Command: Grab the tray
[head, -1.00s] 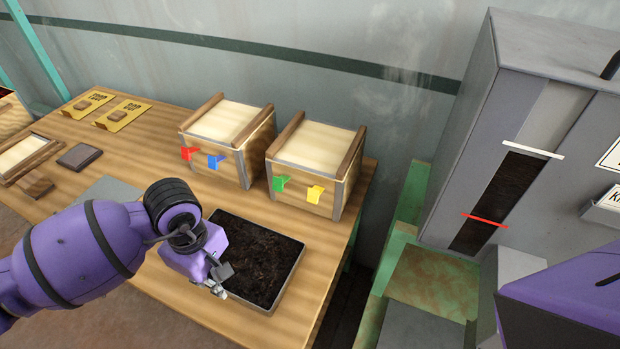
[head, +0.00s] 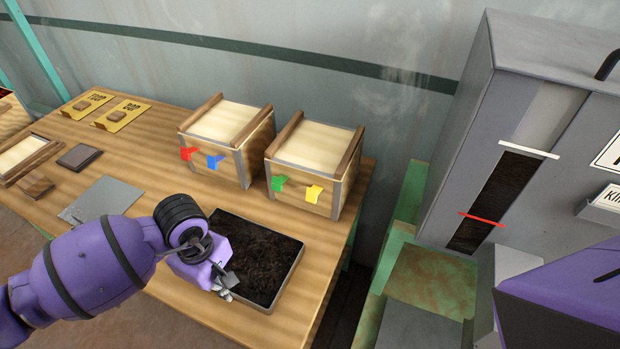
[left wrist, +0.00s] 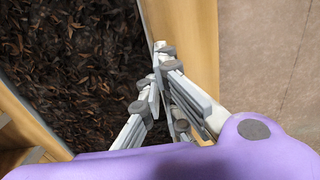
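The tray (head: 284,284) is a shallow, thin-rimmed metal tray filled with dark brown shredded matter. It lies flat on the wooden table, near its front right. My left gripper (head: 228,292) is low at the tray's near left rim. In the left wrist view, its grey fingers (left wrist: 160,68) converge at the rim, with the dark fill to one side and the bare table to the other. The fingers look closed on the rim, though the contact itself is partly hidden. My right gripper is out of view; only a purple part of my right arm shows at the right edge.
Two wooden boxes (head: 229,136) (head: 315,160) with coloured tabs stand behind the tray. A grey plate (head: 105,198) lies to its left. A large grey cabinet (head: 455,150) stands at the right, beyond a green frame (head: 400,235). Bare table lies right of the tray.

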